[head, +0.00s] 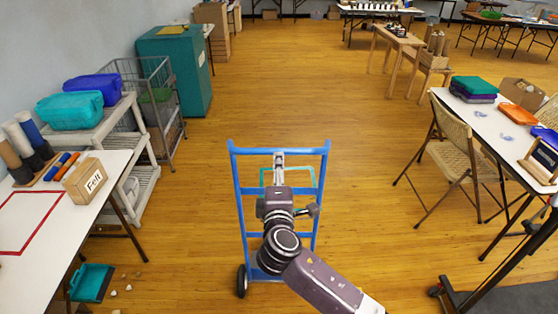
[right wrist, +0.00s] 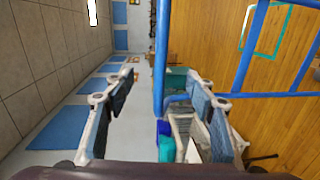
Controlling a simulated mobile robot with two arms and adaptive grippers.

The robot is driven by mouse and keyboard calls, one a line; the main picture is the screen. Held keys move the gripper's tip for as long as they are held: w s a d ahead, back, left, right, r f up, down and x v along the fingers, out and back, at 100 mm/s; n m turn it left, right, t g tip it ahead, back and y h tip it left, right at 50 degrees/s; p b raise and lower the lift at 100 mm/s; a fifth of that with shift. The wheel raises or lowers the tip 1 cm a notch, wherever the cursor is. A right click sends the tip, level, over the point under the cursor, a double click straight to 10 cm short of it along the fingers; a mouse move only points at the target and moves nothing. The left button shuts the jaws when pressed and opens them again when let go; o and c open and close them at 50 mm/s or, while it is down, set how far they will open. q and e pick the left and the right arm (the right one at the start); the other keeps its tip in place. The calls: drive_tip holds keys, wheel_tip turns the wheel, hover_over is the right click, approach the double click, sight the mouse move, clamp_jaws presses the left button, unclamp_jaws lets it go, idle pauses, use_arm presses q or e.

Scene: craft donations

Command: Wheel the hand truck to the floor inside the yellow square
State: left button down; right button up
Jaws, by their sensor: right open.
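The blue hand truck (head: 323,190) stands upright on the wooden floor in the middle of the head view, its black wheel (head: 241,281) at lower left. My right gripper (head: 279,158) is at the middle of its top crossbar. In the right wrist view the fingers of my right gripper (right wrist: 164,88) are spread, with a blue bar (right wrist: 160,50) of the hand truck showing between them. Contact cannot be told. No yellow square shows on the floor. A teal square outline (head: 264,178) shows through the truck's frame. My left gripper is not in view.
A white shelf (head: 147,182) with bins and a wire cart (head: 170,145) stand at left. A folding chair (head: 452,155) and table are at right. A teal dustpan (head: 91,283) lies at lower left. The floor beyond the truck is clear.

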drive_tip(key=w+b, duration=0.2)
drive_tip(key=w, duration=0.1)
drive_tip(key=w+f+b, duration=0.1)
drive_tip(key=w, duration=0.3)
drive_tip(key=w+b, duration=0.2)
drive_tip(key=w, duration=0.1)
drive_tip(key=shift+w+f+b, duration=0.2)
drive_tip(key=shift+f+b, duration=0.15)
drive_tip(key=shift+w, duration=0.45)
drive_tip(key=shift+r, duration=0.1)
drive_tip(key=shift+c, duration=0.5)
clamp_jaws()
drive_tip(key=shift+s, duration=0.1)
